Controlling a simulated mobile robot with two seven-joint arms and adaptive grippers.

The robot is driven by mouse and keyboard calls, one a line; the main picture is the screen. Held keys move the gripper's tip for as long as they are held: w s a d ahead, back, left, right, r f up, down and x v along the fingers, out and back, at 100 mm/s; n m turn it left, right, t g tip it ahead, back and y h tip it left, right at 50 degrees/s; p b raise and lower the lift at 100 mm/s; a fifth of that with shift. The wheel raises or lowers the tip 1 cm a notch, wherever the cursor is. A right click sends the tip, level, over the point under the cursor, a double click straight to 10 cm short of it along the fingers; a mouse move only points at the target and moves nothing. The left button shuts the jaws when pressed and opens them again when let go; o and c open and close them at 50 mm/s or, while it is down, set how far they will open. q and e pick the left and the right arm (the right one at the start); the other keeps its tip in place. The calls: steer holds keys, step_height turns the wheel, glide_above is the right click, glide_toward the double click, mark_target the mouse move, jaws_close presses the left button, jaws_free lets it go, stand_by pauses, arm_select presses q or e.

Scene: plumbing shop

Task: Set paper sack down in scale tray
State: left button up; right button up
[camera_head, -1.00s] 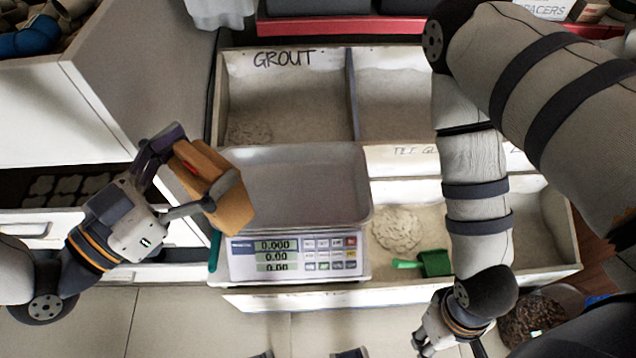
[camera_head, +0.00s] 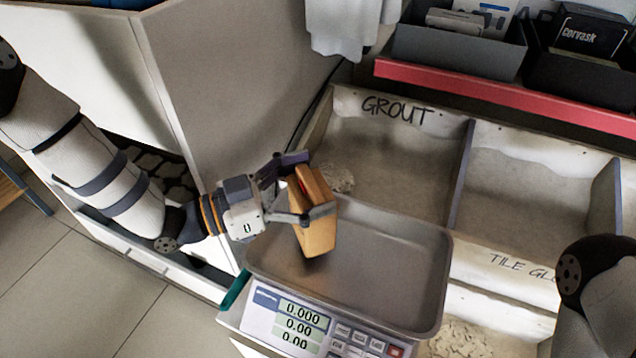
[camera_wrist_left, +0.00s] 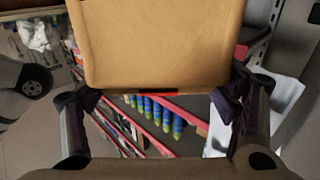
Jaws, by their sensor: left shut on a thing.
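The tan paper sack (camera_head: 318,234) is held upright, slightly tilted, by my left gripper (camera_head: 298,190), with a finger on each side of it. In the left wrist view the sack (camera_wrist_left: 160,40) fills the upper middle between the two fingers (camera_wrist_left: 155,105). The metal scale tray (camera_head: 405,312) sits on top of the scale (camera_head: 300,320). The sack appears over the tray's left end; a dark shadow shows near its base, and I cannot tell whether it touches. The scale's displays read zero. My right gripper is out of view; only part of my right arm shows at the lower right.
The grout bin (camera_head: 395,165) lies behind the tray, with a divider (camera_head: 462,175) beside it. A tall grey cabinet side (camera_head: 240,90) stands close behind my left gripper. A red shelf edge (camera_head: 500,95) with dark boxes is at the back right.

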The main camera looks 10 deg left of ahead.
mark_target(294, 205)
arm_select(q)
steer(key=shift+f+b, duration=0.4)
steer(key=shift+f, duration=1.45)
steer(key=o, duration=1.9)
steer(key=shift+f, duration=0.15)
steer(key=shift+o, duration=0.2)
steer(key=shift+s+a+r, duration=0.2)
steer(key=v, duration=0.7)
